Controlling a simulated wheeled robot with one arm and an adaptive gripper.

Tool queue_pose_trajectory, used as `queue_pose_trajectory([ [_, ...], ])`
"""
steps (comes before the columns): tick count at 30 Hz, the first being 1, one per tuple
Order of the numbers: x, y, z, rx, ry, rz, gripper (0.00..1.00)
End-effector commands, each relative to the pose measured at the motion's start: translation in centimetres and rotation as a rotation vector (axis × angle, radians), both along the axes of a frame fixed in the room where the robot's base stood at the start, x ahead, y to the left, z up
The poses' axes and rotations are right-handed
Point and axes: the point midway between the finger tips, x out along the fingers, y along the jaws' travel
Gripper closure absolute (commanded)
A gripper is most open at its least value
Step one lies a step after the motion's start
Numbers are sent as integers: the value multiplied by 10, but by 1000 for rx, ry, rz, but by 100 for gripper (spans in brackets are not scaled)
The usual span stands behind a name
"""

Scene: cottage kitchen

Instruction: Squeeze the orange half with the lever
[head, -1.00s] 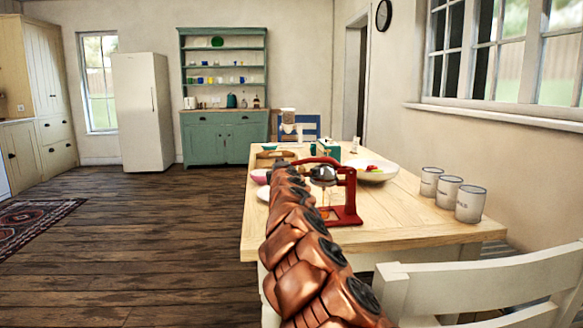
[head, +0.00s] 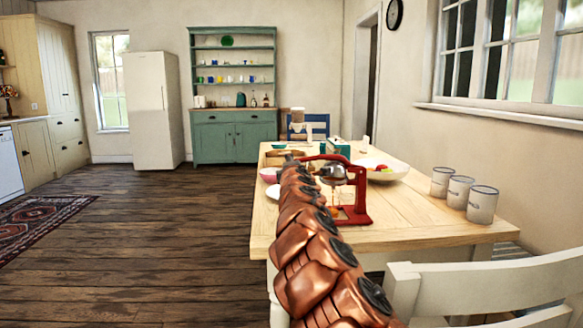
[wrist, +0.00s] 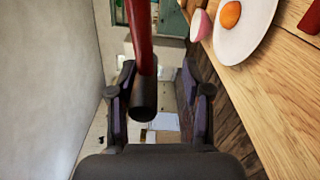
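The red juicer (head: 362,200) stands on the table with a silver dome (head: 333,170) under its arm. Its red lever (wrist: 140,38) ends in a black grip (wrist: 144,98) in the wrist view. My gripper (wrist: 158,88) is open, with the black grip between its fingers, nearer the left finger; a gap shows on the right. In the head view my arm hides the gripper's fingers and part of the lever. A round orange piece (wrist: 230,14), perhaps an orange half, lies on a white plate (wrist: 243,45). I cannot tell whether fruit is under the dome.
A pink bowl (head: 269,174) stands by the plate at the table's left edge. A large white bowl (head: 392,171) with fruit is behind the juicer. Several white canisters (head: 460,192) stand at the right. A white chair (head: 480,285) is in front. The floor left of the table is clear.

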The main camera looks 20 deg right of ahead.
Motion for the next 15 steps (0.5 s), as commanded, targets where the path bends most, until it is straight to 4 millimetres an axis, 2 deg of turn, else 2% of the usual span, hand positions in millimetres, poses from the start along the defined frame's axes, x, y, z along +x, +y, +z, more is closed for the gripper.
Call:
queue_pose_trajectory([
  [8,-7,4,-1,-1,3,2,52],
  [15,-25,9,1,-2,0,-3,52],
])
